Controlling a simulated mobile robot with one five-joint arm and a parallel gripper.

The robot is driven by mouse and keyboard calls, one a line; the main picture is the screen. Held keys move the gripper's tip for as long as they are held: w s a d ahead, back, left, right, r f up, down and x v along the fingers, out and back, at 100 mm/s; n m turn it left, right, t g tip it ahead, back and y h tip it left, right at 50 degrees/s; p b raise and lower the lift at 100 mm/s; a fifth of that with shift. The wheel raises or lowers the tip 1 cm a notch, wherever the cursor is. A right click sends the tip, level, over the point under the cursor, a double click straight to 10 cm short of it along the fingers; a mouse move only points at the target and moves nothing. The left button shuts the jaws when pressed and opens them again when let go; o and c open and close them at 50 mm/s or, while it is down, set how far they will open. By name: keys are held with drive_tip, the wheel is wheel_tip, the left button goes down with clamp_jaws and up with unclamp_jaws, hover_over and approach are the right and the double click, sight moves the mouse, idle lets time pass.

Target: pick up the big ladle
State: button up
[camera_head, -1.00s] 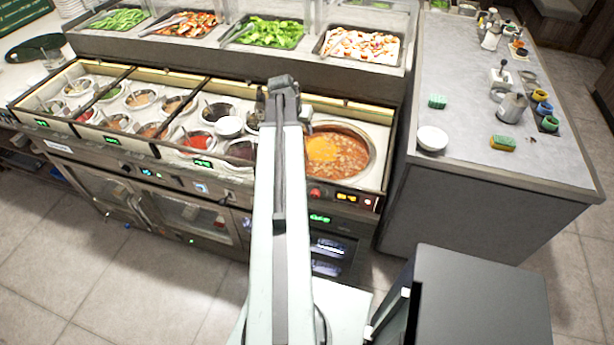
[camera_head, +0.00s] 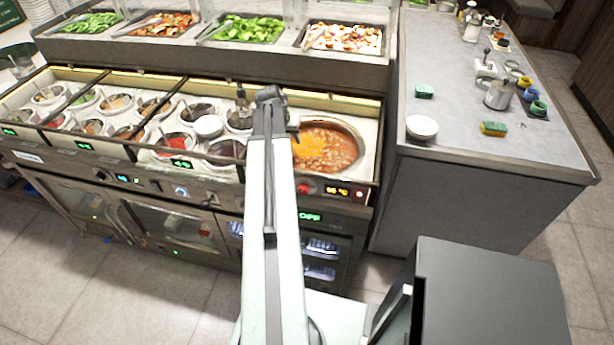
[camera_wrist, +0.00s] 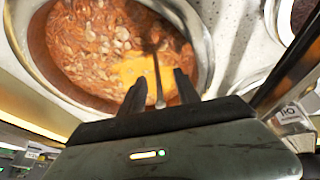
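The big oval pot (camera_head: 361,150) of red-brown stew with an orange patch sits at the right end of the hot counter. Its metal rim also shows in the wrist view (camera_wrist: 207,52). A thin dark rod, which looks like the big ladle's handle (camera_wrist: 156,72), rises from the stew in the wrist view. My gripper (camera_wrist: 161,85) is over the pot, its two dark fingers apart, with the rod between them in the picture. I cannot tell whether either finger touches it. The ladle's bowl is not visible. In the head view my arm hides the gripper's fingers.
A raised shelf (camera_head: 290,62) with salad trays runs behind. To the right, a grey worktop (camera_head: 450,90) holds a white bowl (camera_head: 422,127) and sponges.

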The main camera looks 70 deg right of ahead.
drive_tip(key=shift+b+x, duration=0.45)
drive_tip(key=shift+x, duration=0.75)
clamp_jaws()
idle(0.4)
